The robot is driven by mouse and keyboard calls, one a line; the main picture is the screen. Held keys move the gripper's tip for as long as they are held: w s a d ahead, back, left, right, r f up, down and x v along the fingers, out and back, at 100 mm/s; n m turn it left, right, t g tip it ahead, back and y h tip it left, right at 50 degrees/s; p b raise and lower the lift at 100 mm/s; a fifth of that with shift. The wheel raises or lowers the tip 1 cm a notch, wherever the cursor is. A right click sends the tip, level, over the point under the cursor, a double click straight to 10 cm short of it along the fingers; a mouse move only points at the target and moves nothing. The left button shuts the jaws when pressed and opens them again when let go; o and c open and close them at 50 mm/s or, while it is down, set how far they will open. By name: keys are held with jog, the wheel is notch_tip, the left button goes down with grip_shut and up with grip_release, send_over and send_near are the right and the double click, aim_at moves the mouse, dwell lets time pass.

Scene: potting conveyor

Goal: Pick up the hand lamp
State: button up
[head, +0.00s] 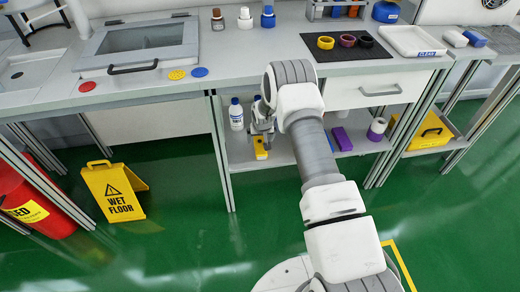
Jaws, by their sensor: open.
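My gripper (263,134) reaches down to the lower shelf under the bench, partly covered by my own arm. It is open, with its fingers just above a small yellow object (261,149) lying on the shelf. This yellow object looks like the hand lamp, but it is small and partly hidden by the gripper, so I cannot be sure. I cannot tell whether the fingers touch it.
A white bottle (236,114) with a blue cap stands just left of my gripper. A purple block (342,139), a tape-like roll (377,129) and a yellow case (427,131) lie to the right. The benchtop (240,55) overhangs the shelf. A wet-floor sign (112,190) stands left.

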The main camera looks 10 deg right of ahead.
aim_at(260, 145)
jog(key=b+x, duration=0.3)
jog(key=x, duration=0.5)
jog(key=shift+w+d, duration=0.1)
jog(key=shift+d, duration=0.1)
jog(key=c, duration=1.5)
jog(key=shift+c, duration=0.2)
